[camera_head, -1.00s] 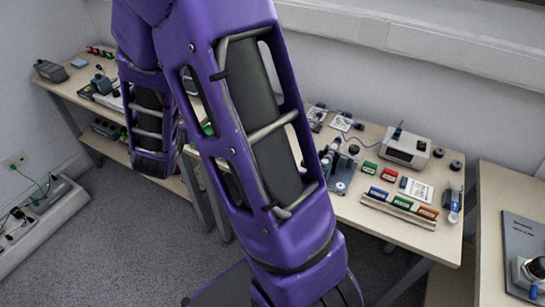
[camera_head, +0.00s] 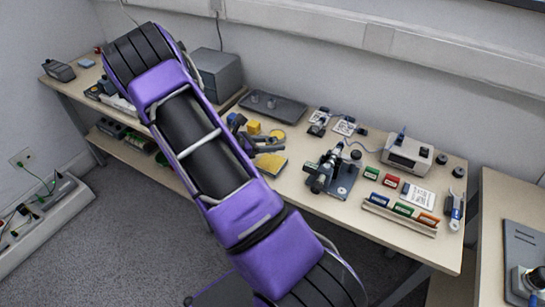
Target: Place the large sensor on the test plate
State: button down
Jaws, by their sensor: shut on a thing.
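My purple arm crosses the view from the lower right to the upper left, its bent joint over the left part of the long table. My gripper is not visible; the arm hides what lies behind it. I cannot single out the large sensor. A flat dark plate (camera_head: 287,109) with small round knobs lies at the back of the table and may be the test plate. Another grey plate (camera_head: 524,240) lies on the right desk, with a dark round-topped device (camera_head: 537,277) at its near end. I cannot tell which is the test plate.
The table (camera_head: 318,205) holds a grey box (camera_head: 222,72), yellow parts (camera_head: 270,163), a dark stand (camera_head: 335,172), a light instrument box (camera_head: 408,153) and a rack of coloured blocks (camera_head: 402,214). A white power strip (camera_head: 45,225) lies at the left wall.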

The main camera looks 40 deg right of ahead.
aim_at(273, 160)
jog(key=shift+f, duration=2.35)
jog(key=shift+f+b, duration=0.15)
jog(key=shift+b, duration=0.25)
jog(key=shift+c, duration=2.2)
grip_release()
jog(key=shift+r+p, duration=0.3)
jog(key=v, duration=1.2)
jog(key=shift+f, duration=0.25)
